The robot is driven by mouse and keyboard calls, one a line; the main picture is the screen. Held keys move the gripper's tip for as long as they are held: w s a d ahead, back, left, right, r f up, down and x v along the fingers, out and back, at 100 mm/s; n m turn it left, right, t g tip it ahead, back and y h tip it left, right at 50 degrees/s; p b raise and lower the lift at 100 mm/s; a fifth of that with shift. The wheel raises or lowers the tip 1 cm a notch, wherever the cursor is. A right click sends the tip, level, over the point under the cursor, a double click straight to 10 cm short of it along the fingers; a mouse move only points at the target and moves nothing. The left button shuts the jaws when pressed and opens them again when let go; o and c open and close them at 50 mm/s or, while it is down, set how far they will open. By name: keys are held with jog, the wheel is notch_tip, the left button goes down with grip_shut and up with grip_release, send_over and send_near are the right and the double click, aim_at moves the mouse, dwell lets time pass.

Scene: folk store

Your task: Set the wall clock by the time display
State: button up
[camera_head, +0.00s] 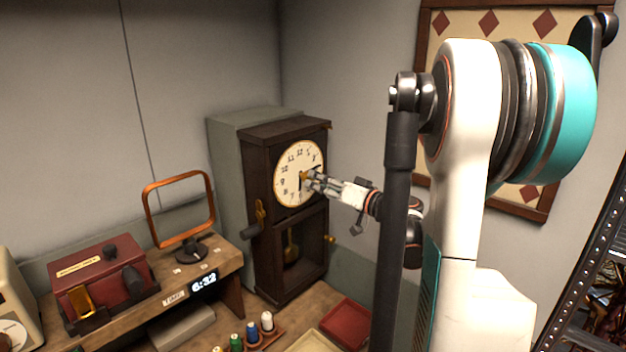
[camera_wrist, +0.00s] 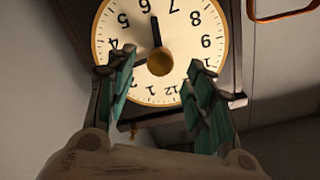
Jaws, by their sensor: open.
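The wall clock (camera_head: 299,173) has a dark wooden case and a cream dial; in the wrist view its dial (camera_wrist: 186,42) shows upside down. One dark hand (camera_wrist: 156,32) points between 6 and 7. Another reaches from the brass hub (camera_wrist: 159,62) toward about 3, partly hidden near the left finger. The time display (camera_head: 204,282) reads 6:32 in white digits on the shelf front. My gripper (camera_head: 311,182) is at the dial, near its centre. In the wrist view my gripper (camera_wrist: 158,68) is open, one finger on each side of the hub; contact cannot be told.
A crank handle (camera_head: 257,218) sticks out at the case's left side. A copper-framed stand (camera_head: 181,212) and a red box machine (camera_head: 103,280) are on the shelf. Thread spools (camera_head: 252,333) and a red tray (camera_head: 347,323) sit below. A metal rack (camera_head: 575,275) is at right.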

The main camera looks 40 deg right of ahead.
aim_at(311, 179)
jog(key=shift+w+a, duration=0.15)
jog(key=shift+w, duration=1.55)
jog(key=shift+w, duration=0.1)
jog(key=c, duration=0.8)
jog(key=shift+o, duration=0.2)
